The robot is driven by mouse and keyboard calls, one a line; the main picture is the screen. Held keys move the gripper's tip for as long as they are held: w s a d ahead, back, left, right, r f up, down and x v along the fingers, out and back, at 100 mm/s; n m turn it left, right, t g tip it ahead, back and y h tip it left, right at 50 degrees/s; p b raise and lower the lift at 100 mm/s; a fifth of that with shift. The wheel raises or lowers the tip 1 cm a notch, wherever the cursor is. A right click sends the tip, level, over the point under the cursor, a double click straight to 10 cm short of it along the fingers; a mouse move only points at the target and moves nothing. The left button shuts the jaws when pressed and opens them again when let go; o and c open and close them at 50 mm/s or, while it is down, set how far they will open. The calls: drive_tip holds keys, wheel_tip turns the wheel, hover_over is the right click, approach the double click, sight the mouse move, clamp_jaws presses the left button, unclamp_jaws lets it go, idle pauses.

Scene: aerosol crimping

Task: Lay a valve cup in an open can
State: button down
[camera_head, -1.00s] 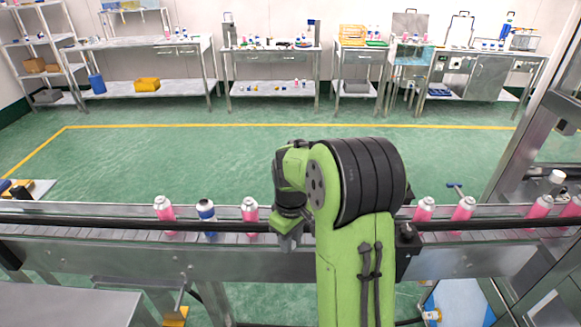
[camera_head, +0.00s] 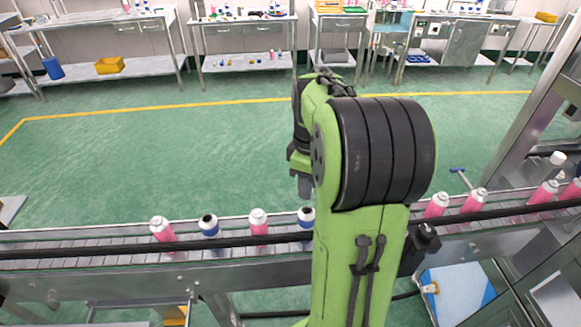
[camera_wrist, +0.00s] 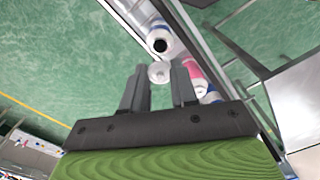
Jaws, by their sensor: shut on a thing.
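My gripper (camera_wrist: 161,86) is shut on a small pale valve cup (camera_wrist: 160,72), held between its fingertips in the wrist view. Just beyond the cup is a white and blue can (camera_wrist: 167,32) with a dark open top, apart from it as far as I can tell. In the head view my gripper (camera_head: 305,188) hangs above the far side of the conveyor; the cup cannot be made out there. A blue can with a dark top (camera_head: 306,219) stands below it, partly behind my arm. Another blue can with a dark top (camera_head: 209,228) stands farther left.
Pink cans with white tops (camera_head: 258,224) stand among them on the conveyor (camera_head: 90,250), with several more (camera_head: 436,207) to the right. A dark rail (camera_head: 130,250) runs along the near side. A metal frame (camera_head: 520,130) rises at the right.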

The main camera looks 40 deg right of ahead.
sight(308, 212)
drive_tip(key=shift+w+f, duration=0.1)
drive_tip(key=shift+w, duration=0.15)
drive_tip(key=shift+s+f, duration=0.15)
drive_tip(key=f+b, duration=0.5)
drive_tip(key=shift+s+f, duration=0.15)
drive_tip(key=shift+s, duration=0.1)
drive_tip(key=shift+p, duration=0.3)
idle(1.0)
drive_tip(key=shift+c, duration=1.2)
unclamp_jaws()
drive_tip(key=shift+r, duration=0.2)
